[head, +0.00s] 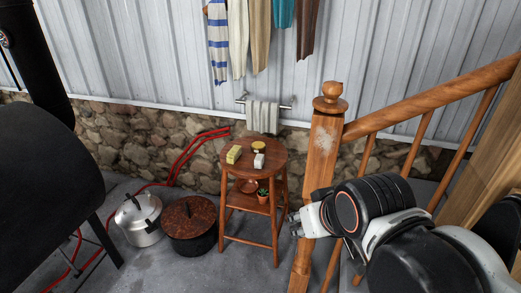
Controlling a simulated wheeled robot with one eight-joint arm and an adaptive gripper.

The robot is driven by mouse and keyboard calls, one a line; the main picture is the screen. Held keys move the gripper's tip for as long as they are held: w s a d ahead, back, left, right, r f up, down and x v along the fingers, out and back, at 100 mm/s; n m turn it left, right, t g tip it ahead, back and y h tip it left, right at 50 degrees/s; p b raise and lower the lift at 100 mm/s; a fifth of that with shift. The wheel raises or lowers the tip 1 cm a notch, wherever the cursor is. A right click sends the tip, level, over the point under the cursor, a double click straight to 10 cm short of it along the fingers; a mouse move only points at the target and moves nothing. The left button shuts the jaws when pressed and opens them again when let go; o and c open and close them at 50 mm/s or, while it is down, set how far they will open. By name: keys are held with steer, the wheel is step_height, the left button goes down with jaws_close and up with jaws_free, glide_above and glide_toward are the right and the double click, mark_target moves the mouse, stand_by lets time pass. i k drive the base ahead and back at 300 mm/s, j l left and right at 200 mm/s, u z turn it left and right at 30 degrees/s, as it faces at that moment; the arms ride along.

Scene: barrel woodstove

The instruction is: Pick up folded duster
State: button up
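A small round wooden stool (272,147) stands against the stone wall with three small items on its top. A yellow-green folded-looking block (234,154) lies at the left of the top; it may be the folded duster, but it is too small to be sure. A small whitish item (259,161) sits near the front, and a dark round tin with a yellowish top (258,148) sits behind it. My gripper (296,224) is to the right of the stool, below the level of its top and apart from the items. Its fingers are too small to read.
A wooden newel post (323,145) and sloping handrail (430,97) stand right of the stool, close to my arm. A silver pot (140,221) and a rusty-lidded pot (191,226) stand left. A black barrel stove (45,180) fills the left. A grey towel (262,117) hangs behind.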

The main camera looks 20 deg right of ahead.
mark_target(233, 155)
steer(key=i+j+z, duration=0.35)
steer(key=i+j, duration=0.15)
steer(key=i+j+z, duration=0.15)
steer(key=j, duration=0.25)
steer(key=i+j+z, duration=0.35)
steer(key=j, duration=0.4)
steer(key=i+j, duration=0.15)
steer(key=j, duration=0.3)
steer(key=i+j+z, duration=0.15)
steer(key=j, duration=0.3)
steer(key=i+j, duration=0.1)
steer(key=j, duration=0.35)
steer(key=i+j+z, duration=0.1)
steer(key=j, duration=0.35)
steer(key=i+j+z, duration=0.1)
steer(key=j, duration=0.4)
steer(key=i+l+u, duration=0.3)
steer(key=k+j, duration=0.05)
steer(key=j, duration=0.05)
